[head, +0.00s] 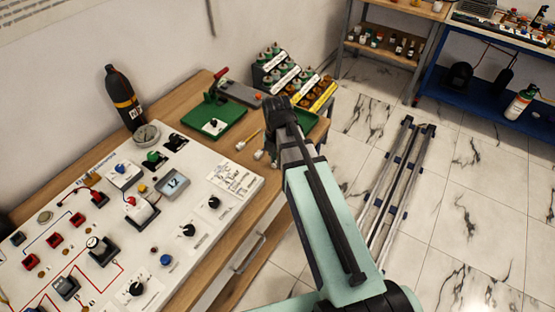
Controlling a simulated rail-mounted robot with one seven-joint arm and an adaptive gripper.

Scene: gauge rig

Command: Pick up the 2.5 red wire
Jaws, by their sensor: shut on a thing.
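My arm reaches from the lower right to the bench's back right corner. My gripper (271,152) points down there, mostly hidden behind my own wrist. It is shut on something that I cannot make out. A rack (278,70) with several dark spools or terminals and white label strips stands at the back of the bench. A second rack (312,92) with yellow labels is beside it, just behind my wrist. The label text is too small to read. I cannot pick out the 2.5 red wire.
A second green tray (311,122) is partly behind my wrist. A white control panel (215,224) fills the bench front. A black bottle (124,98) stands by the wall. Floor rails (397,185) run at right.

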